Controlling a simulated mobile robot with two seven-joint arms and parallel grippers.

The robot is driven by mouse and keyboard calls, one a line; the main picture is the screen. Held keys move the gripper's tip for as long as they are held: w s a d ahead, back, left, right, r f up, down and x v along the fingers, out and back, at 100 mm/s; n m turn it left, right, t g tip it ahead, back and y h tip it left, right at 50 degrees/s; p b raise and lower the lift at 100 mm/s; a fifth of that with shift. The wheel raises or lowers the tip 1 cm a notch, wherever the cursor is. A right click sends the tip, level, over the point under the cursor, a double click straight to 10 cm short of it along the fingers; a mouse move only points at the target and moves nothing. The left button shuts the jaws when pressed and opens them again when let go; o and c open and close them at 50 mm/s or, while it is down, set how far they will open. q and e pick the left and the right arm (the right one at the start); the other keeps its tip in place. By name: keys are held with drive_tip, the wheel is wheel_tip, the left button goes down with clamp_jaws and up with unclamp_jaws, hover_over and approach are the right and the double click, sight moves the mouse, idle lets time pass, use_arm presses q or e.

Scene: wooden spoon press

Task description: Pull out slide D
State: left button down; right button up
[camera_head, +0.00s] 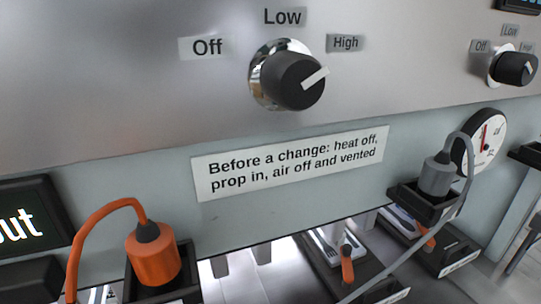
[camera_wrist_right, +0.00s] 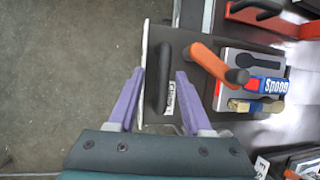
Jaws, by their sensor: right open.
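In the right wrist view, a dark slide (camera_wrist_right: 190,40) carries a black bar handle (camera_wrist_right: 164,65) at its outer end, with a small label beside it. The label's letter is too small to read, so I cannot tell whether this is slide D. My right gripper (camera_wrist_right: 161,74) is open, with one purple finger on each side of the handle; touching is not clear. My left gripper is not in view.
In the head view, a knob (camera_head: 290,80) points toward High. Slides with orange levers (camera_head: 347,265) show under the panel. Bare floor (camera_wrist_right: 70,60) lies outside the handle.

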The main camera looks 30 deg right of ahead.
drive_tip(key=p+v, duration=0.4)
drive_tip(key=v, duration=0.6)
idle(0.3)
